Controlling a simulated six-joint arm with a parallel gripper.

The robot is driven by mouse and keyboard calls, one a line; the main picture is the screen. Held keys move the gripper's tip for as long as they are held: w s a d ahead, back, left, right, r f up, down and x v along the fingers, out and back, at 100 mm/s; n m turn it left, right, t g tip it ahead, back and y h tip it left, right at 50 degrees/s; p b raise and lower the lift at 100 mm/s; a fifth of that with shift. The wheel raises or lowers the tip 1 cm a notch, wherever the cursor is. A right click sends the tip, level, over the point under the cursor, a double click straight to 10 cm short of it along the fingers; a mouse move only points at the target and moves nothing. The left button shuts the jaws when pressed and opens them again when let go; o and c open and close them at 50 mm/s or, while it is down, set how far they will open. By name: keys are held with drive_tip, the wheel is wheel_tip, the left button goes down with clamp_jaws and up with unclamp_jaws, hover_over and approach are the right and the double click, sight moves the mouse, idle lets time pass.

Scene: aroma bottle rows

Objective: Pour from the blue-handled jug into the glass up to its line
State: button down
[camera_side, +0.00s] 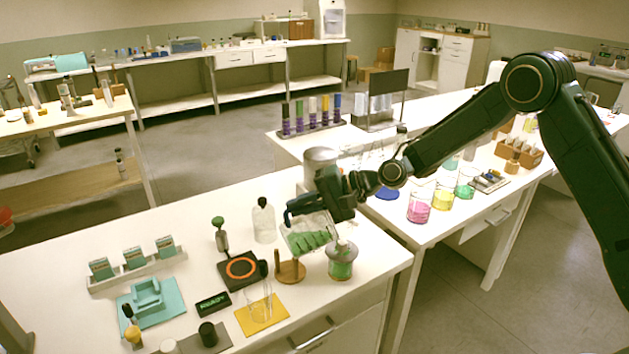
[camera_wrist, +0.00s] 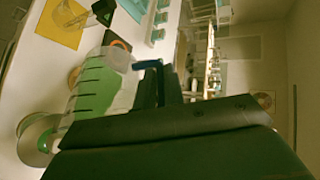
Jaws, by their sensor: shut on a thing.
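My gripper (camera_side: 322,203) is shut on the blue handle (camera_wrist: 150,65) of a clear jug. The jug (camera_side: 309,236) holds green liquid and looks tilted in the side view, held above the bench. In the wrist view the jug (camera_wrist: 98,88) shows dark graduation marks and green contents. The clear glass (camera_side: 258,304) stands on a yellow mat (camera_side: 276,316), in front and to the left of the jug. It looks empty, and its line is too small to make out. The glass also shows in the wrist view (camera_wrist: 68,14). My gripper hides part of the jug's handle.
A lidded jar with green contents (camera_side: 341,264) and a round wooden stand (camera_side: 290,272) are below the jug. A dark plate with an orange ring (camera_side: 241,268), a white bottle (camera_side: 263,222) and a black display (camera_side: 213,304) are nearby. Several coloured beakers stand at the right.

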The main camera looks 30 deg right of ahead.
drive_tip(key=shift+w+a+h, duration=0.25)
drive_tip(key=shift+a+h, duration=0.45)
drive_tip(key=shift+a, duration=0.3)
drive_tip(key=shift+w+a+n+g+h, duration=0.1)
drive_tip(key=shift+a+n+g+h, duration=0.2)
drive_tip(key=shift+a+g+h, duration=0.15)
drive_tip(key=shift+f, duration=0.1)
drive_tip(key=shift+a+h, duration=0.2)
drive_tip(key=shift+h, duration=0.05)
drive_tip(key=shift+w+a+f+n+g+h, duration=0.2)
drive_tip(key=shift+a+f+g+h, duration=0.15)
drive_tip(key=shift+a+h, duration=0.4)
drive_tip(key=shift+w+a+f+n+g+h, duration=0.2)
drive_tip(key=shift+a+f+h, duration=0.35)
drive_tip(key=shift+h, duration=0.25)
drive_tip(key=shift+w+a+f+n+g+h, duration=0.2)
drive_tip(key=shift+a+f+g+h, duration=0.1)
drive_tip(key=shift+a+h, duration=0.45)
